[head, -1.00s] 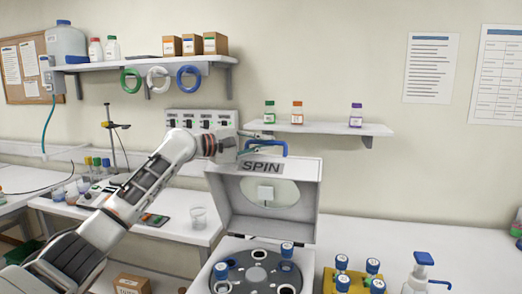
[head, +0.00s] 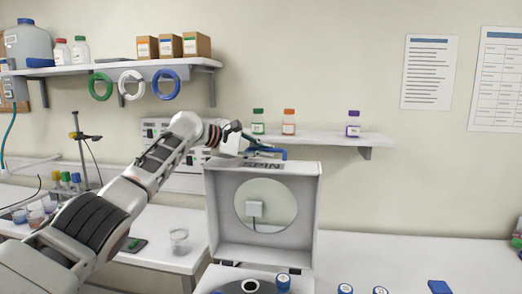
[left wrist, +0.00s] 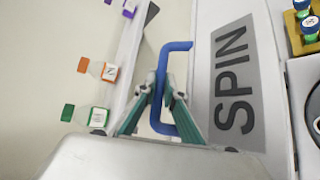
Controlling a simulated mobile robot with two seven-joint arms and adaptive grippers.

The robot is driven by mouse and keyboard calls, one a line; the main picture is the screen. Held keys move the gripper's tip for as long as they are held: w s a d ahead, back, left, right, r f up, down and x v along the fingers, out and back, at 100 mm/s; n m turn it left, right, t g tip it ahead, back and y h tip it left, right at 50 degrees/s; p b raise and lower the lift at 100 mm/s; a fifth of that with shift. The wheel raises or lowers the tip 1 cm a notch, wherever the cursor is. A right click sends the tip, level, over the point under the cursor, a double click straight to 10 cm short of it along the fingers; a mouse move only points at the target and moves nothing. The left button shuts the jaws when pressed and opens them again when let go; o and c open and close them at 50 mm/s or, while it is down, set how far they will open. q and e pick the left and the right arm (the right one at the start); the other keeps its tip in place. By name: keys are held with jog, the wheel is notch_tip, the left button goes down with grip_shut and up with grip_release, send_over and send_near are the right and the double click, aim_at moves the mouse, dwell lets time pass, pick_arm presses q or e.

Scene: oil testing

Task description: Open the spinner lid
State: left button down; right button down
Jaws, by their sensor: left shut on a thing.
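The spinner lid (head: 222,213) stands raised on the white spinner box in the head view, its inner face with a round window turned toward me. The SPIN label shows on the lid in the left wrist view (left wrist: 236,85). My left gripper (head: 262,150) is at the lid's top edge, shut on the blue handle (head: 284,154). In the left wrist view its fingers (left wrist: 160,105) close around the blue handle (left wrist: 163,75). The spinner's rotor (head: 250,287) shows only in part at the bottom of the head view. My right gripper is not in view.
A small wall shelf (head: 340,139) with several capped bottles is close behind the lid and handle. A longer shelf (head: 110,69) with boxes and bottles is at upper left. A clear beaker (head: 179,242) stands on the left bench.

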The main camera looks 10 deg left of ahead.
pick_arm(q)
jog(key=shift+w+f, duration=0.15)
dwell(0.3)
jog(key=c, duration=2.4)
grip_release()
notch_tip(320, 180, up, 4)
send_over(232, 162)
